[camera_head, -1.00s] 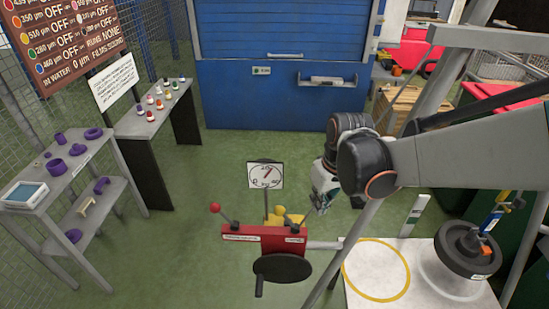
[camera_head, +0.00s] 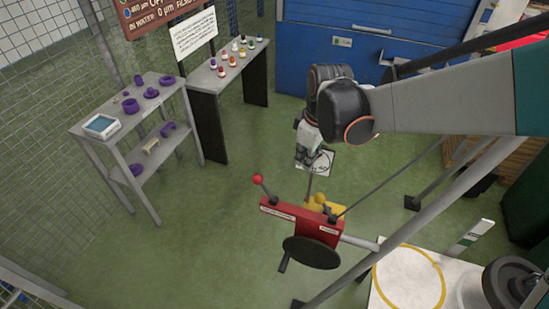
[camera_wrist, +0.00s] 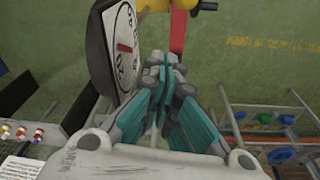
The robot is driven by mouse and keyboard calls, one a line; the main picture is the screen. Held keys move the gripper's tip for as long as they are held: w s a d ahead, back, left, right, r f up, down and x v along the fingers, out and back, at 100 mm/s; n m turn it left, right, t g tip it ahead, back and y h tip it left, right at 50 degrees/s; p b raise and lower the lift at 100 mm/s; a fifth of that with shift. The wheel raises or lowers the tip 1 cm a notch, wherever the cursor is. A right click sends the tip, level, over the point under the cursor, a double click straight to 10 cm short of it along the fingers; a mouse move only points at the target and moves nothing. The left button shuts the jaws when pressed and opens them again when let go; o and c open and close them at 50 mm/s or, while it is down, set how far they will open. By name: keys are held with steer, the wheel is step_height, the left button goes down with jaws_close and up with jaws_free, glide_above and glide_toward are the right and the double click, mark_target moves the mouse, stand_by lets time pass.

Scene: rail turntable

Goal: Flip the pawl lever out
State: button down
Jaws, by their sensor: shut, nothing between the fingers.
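A red winch box (camera_head: 300,216) stands in the lower middle of the head view, with a black hand wheel on its front. A lever with a red ball knob (camera_head: 258,180) rises from its left end. A thin dark lever (camera_head: 345,211) leans up at its right end; the labels are too small to read, so I cannot tell which is the pawl lever. My gripper (camera_head: 311,160) is above and behind the box, in front of the white dial (camera_head: 327,166). In the wrist view, my gripper (camera_wrist: 165,68) is shut and empty beside the dial (camera_wrist: 122,48); red metal (camera_wrist: 178,28) lies beyond.
A yellow part (camera_head: 325,204) sits behind the box. A white platform (camera_head: 408,276) with a yellow ring is at right, beside a sloping grey post. Shelves with purple parts (camera_head: 140,130) stand at left. Green floor between is clear.

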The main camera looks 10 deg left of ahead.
steer(key=shift+s+a+r, duration=0.1)
steer(key=shift+s+a, duration=0.15)
steer(key=shift+s, duration=0.3)
steer(key=shift+s+a+r, duration=0.1)
steer(key=shift+s+a, duration=0.1)
steer(key=shift+s, duration=0.3)
step_height(320, 180, down, 9)
steer(key=d+b, duration=0.2)
steer(key=b, duration=0.3)
steer(key=shift+d+b, duration=0.2)
steer(key=shift+b, duration=0.2)
steer(key=shift+s, duration=0.15)
steer(key=shift+d, duration=0.15)
